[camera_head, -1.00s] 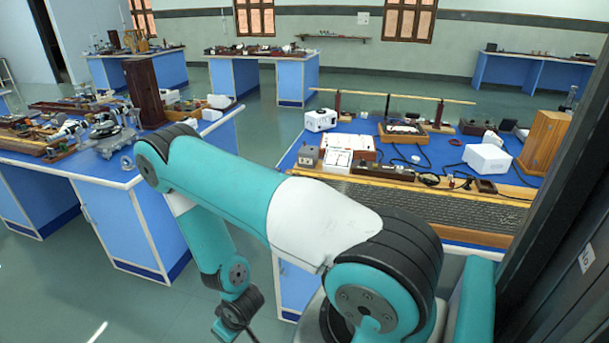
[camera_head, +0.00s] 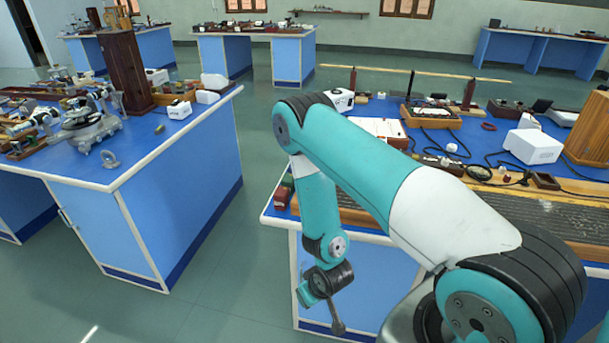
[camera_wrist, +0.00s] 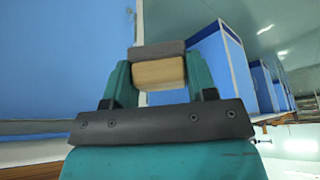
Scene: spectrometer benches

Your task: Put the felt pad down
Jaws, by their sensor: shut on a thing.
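The felt pad (camera_wrist: 159,71) is a small block with a grey layer over a tan, wood-coloured layer. It shows in the wrist view, held between the teal fingers of my gripper (camera_wrist: 159,82), which is shut on it. The pad is off the benches in front of a blue bench side, and its far face is hidden. In the head view my arm hangs down beside the right bench's left end, with its lower end below the bench top. The pad cannot be made out there.
The right bench (camera_head: 283,222) carries a white box (camera_head: 533,146), cables and a long ridged board. The left bench (camera_head: 207,132) holds instruments and a tall wooden box (camera_head: 128,70), with some bare blue top near its right edge. Open floor (camera_head: 240,265) lies between the benches.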

